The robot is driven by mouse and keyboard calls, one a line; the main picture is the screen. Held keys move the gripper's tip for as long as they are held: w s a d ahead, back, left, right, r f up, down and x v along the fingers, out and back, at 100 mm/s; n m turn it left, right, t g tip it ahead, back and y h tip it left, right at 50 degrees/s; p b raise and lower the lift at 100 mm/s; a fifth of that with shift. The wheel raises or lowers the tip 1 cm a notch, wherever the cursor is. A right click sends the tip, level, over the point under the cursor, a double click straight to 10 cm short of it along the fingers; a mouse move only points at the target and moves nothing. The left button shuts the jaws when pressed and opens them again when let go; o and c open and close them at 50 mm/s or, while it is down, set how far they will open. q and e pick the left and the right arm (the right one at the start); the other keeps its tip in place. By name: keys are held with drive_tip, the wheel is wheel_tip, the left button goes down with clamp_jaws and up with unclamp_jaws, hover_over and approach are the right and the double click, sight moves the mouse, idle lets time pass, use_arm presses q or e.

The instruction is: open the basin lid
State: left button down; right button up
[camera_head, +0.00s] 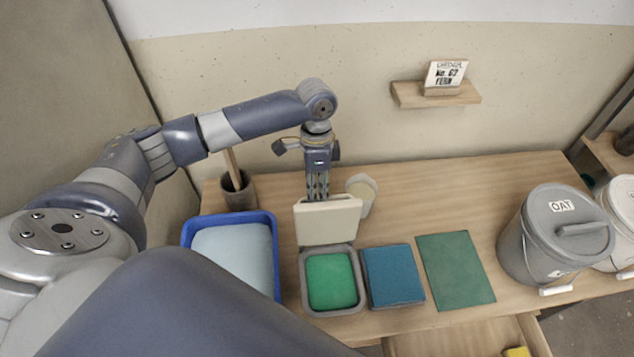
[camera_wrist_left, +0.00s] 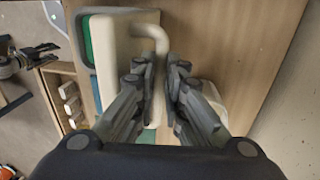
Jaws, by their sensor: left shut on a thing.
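The basin (camera_head: 304,293) is a grey-rimmed tub with green contents, standing on the table in the head view. Its cream lid (camera_head: 328,222) stands tilted up at the basin's back edge, so the basin's top is uncovered. The lid also shows in the left wrist view (camera_wrist_left: 112,62), with a bent handle (camera_wrist_left: 150,32). My left gripper (camera_head: 318,194) is behind the lid, shut on its handle; the fingers (camera_wrist_left: 158,78) lie on both sides of it. A dark jointed part at the wrist view's left edge looks like my right gripper (camera_wrist_left: 42,56); its jaws are unclear.
A blue tray (camera_head: 187,237) stands left of the basin. A blue pad (camera_head: 392,275) and green mat (camera_head: 456,270) lie to its right. A cup (camera_head: 362,192) stands close behind the lid. A grey OAT bucket (camera_head: 535,245) stands right. An open drawer (camera_head: 470,340) juts out in front.

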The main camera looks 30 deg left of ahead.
use_arm(q)
drive_tip(key=c, duration=1.9)
unclamp_jaws()
drive_tip(key=r, duration=0.4)
drive_tip(key=w+a+r, duration=0.1)
drive_tip(key=r, duration=0.6)
drive_tip(key=shift+w+a+r, duration=0.15)
drive_tip(key=shift+w+r, duration=0.2)
drive_tip(key=shift+r, duration=0.05)
